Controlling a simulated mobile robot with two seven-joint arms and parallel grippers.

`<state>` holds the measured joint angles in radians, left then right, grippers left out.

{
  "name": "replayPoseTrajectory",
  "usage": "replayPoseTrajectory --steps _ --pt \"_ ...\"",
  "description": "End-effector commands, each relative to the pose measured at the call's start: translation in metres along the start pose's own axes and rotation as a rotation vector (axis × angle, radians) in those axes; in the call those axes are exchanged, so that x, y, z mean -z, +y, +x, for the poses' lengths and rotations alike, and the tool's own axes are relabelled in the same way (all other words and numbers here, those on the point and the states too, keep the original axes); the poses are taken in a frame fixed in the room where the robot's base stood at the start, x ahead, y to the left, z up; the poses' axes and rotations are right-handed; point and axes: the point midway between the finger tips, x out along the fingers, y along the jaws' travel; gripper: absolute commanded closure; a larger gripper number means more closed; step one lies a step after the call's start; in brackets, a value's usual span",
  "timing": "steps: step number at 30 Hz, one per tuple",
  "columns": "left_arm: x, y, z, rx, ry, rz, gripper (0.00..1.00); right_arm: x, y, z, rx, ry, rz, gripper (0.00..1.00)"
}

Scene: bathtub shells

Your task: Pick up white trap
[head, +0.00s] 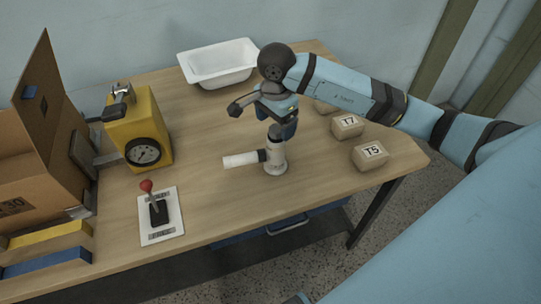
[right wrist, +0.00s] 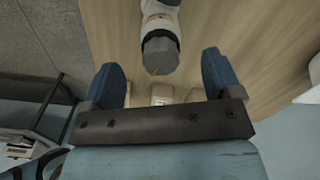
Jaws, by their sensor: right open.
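The white trap (head: 275,161) stands on the wooden table near its middle, with a round base, an upright body and a white pipe (head: 240,160) reaching left from a dark collar. My right gripper (head: 279,126) is above it, pointing down, with its blue fingers near the trap's top. In the right wrist view the right gripper (right wrist: 163,75) is open, its two blue fingers wide apart. The grey end (right wrist: 160,52) of a white fitting, apparently the trap, shows between and beyond the fingers; contact cannot be seen. My left gripper is not in view.
A white tub shell (head: 218,64) stands at the back. Boxes T7 (head: 347,125) and T5 (head: 370,154) are at the right; another is partly hidden by my arm. A yellow gauge unit (head: 140,132), a red-knobbed lever (head: 158,208) and a cardboard box (head: 40,170) are left.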

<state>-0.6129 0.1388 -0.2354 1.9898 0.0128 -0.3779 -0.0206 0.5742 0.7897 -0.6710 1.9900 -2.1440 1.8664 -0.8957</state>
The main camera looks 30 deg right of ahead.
Motion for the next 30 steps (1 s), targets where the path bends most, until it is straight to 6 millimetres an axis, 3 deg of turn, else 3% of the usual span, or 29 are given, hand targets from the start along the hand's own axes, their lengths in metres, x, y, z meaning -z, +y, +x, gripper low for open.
replayPoseTrajectory --steps 10,19,28,30 --pt "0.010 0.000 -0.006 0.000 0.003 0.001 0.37 0.001 0.001 0.045 -0.003 -0.003 0.001 0.16" --pt "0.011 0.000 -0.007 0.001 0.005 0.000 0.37 0.001 0.000 0.051 0.000 -0.002 0.000 0.16" --pt "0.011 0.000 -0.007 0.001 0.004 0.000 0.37 0.001 0.000 0.051 0.000 -0.001 0.000 0.83" --pt "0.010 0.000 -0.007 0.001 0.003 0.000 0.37 0.001 0.000 0.051 0.000 -0.001 0.000 0.88"
